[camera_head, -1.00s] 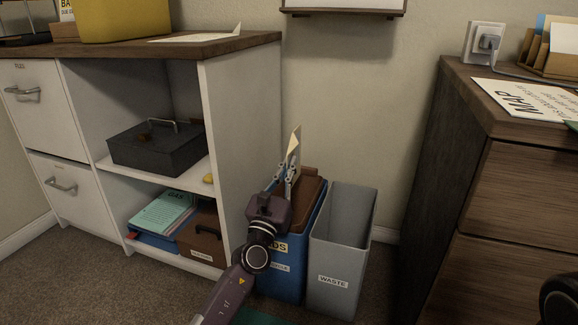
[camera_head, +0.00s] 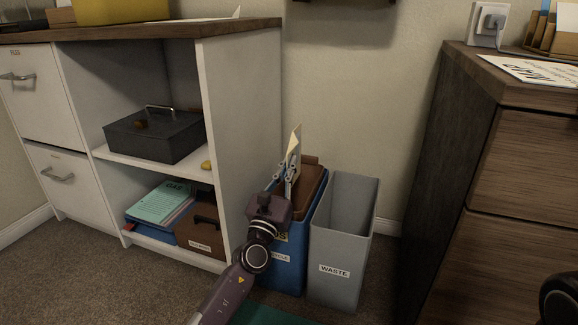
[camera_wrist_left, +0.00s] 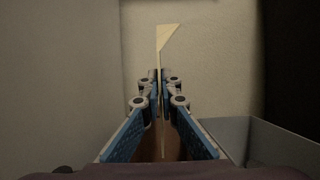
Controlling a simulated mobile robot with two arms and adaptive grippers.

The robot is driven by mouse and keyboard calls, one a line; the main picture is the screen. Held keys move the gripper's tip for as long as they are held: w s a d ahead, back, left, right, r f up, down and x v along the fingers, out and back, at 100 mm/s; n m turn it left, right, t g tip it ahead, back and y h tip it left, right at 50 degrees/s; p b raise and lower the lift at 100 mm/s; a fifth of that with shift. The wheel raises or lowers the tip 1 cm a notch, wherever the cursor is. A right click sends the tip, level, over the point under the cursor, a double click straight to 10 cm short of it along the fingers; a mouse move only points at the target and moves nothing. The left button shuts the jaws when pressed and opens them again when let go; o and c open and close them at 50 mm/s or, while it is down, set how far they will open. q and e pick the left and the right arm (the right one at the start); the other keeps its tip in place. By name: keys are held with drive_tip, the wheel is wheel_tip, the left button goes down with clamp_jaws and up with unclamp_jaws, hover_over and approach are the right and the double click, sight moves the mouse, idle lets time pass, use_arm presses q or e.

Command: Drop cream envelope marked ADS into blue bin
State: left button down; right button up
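The cream envelope (camera_head: 294,146) stands upright, edge-on, in my left gripper (camera_head: 286,174). The wrist view shows the envelope (camera_wrist_left: 166,40) rising between the two fingers of my left gripper (camera_wrist_left: 158,82), which are closed on it. No marking on it is readable. The gripper is above the blue bin (camera_head: 288,268), whose front label is partly hidden by my arm. A brown case-like thing (camera_head: 313,178) sticks up from the blue bin, just behind and right of the gripper. I cannot tell whether the envelope touches it.
A grey bin labelled WASTE (camera_head: 342,240) stands close to the right of the blue bin. A white shelf cabinet (camera_head: 240,130) is close on the left, with a dark cash box (camera_head: 155,135) inside. A wooden drawer desk (camera_head: 530,190) stands at right.

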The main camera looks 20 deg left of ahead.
use_arm(q)
drive_tip(key=shift+f, duration=0.55)
drive_tip(key=c, duration=2.1)
unclamp_jaws()
drive_tip(key=shift+f, duration=0.15)
drive_tip(key=shift+d, duration=0.1)
drive_tip(key=shift+f, duration=0.1)
drive_tip(key=shift+s, duration=0.15)
drive_tip(key=v, duration=0.4)
drive_tip(key=r+v, duration=0.1)
drive_tip(key=v, duration=0.2)
drive_tip(key=shift+s, duration=0.35)
